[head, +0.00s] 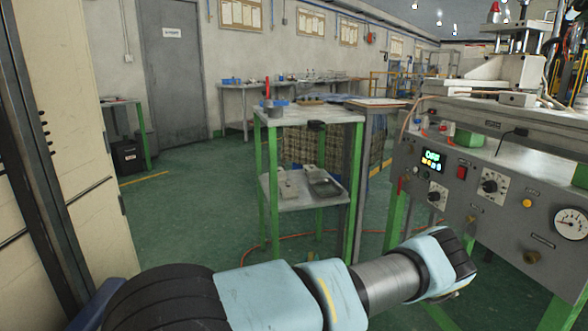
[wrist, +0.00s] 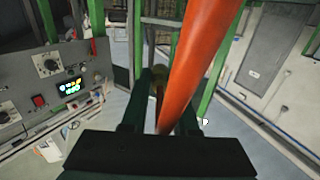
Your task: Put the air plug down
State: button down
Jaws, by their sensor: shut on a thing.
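In the wrist view my gripper (wrist: 168,100) has its two dark fingers closed around the air plug (wrist: 158,82), of which a small brass-coloured part shows between them. A thick orange hose (wrist: 200,45) runs from the top of the wrist view down across the fingers and hides much of the grip. In the head view my arm reaches to the lower right, and its end points away, so the fingers and plug are hidden there.
A green-legged table (head: 335,115) with a lower shelf (head: 290,203) stands ahead, holding small items. The machine's control panel (head: 470,190) is at right; its display (wrist: 73,87) also shows in the wrist view.

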jog(key=a+r+n+y, duration=0.2)
jog(key=a, duration=0.6)
jog(key=a+r+n+y, duration=0.1)
jog(key=a+r+y, duration=0.15)
jog(key=a, duration=0.45)
jog(key=s+r+p, duration=1)
jog(key=r+p, duration=0.3)
jog(key=p, duration=0.4)
jog(key=shift+r+t+p, duration=0.2)
jog(key=shift+t+p, duration=0.1)
jog(key=shift+p, duration=0.05)
